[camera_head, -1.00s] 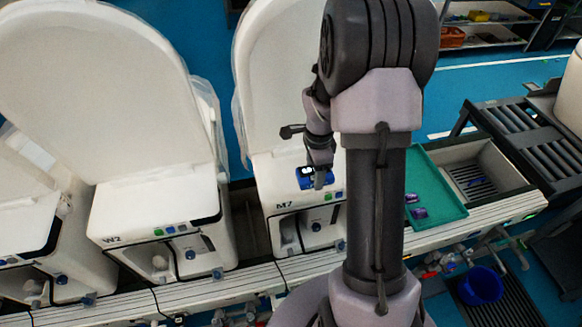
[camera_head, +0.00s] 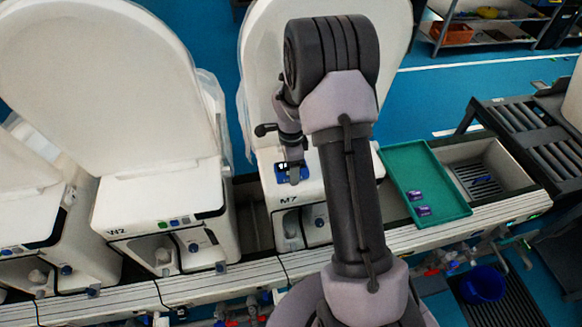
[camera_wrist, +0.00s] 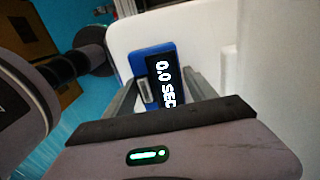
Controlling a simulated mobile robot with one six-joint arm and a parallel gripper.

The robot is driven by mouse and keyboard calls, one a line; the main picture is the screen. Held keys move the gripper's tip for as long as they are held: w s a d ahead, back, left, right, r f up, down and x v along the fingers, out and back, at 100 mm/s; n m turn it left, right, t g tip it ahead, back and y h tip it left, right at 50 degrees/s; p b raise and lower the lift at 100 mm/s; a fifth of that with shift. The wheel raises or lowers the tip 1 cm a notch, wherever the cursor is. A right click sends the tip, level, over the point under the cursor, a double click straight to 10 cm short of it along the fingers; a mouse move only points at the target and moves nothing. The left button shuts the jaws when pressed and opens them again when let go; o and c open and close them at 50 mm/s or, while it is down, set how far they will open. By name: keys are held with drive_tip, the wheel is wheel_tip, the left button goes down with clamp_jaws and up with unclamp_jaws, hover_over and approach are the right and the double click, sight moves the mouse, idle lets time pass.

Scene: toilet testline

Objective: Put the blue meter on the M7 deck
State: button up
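The blue meter (camera_head: 281,172) is over the white top deck of the M7 unit (camera_head: 308,186), just behind the M7 label. I cannot tell if it touches the deck. My gripper (camera_head: 294,178) points down at it, with its fingers partly hidden by the arm and the meter. In the wrist view the meter (camera_wrist: 137,62) sits between the two fingers of my gripper (camera_wrist: 165,88). Its dark display reads 0.0 SEC. The fingers appear shut on its sides.
A green tray (camera_head: 455,205) with purple items (camera_head: 424,211) lies right of my arm. A W2 unit (camera_head: 150,200) stands left of M7, across a gap. The raised white lid (camera_head: 262,90) of M7 stands behind the gripper. Grey roller conveyors (camera_head: 520,125) are at the right.

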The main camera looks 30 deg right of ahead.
drive_tip(key=shift+o, duration=0.7)
drive_tip(key=shift+r, duration=0.1)
drive_tip(key=s+a+r+n+t+p, duration=0.1)
drive_tip(key=s+a+r+n, duration=0.15)
drive_tip(key=r, duration=0.85)
drive_tip(key=s+a+r+n+t, duration=0.1)
drive_tip(key=a+r+n, duration=0.15)
drive_tip(key=r, duration=0.75)
drive_tip(key=s+a+r+n+t, duration=0.2)
drive_tip(key=s+a+r+n, duration=0.3)
drive_tip(key=s+a+r, duration=0.4)
drive_tip(key=s+a+n+t+y, duration=0.2)
drive_tip(key=s+a+n, duration=0.2)
drive_tip(key=s+n, duration=0.5)
wheel_tip(320, 180, down, 21)
drive_tip(key=s+m+b, duration=0.1)
drive_tip(key=m+b, duration=0.1)
drive_tip(key=b, duration=1.8)
drive_tip(key=shift+s+b, duration=0.35)
drive_tip(key=shift+b, duration=0.05)
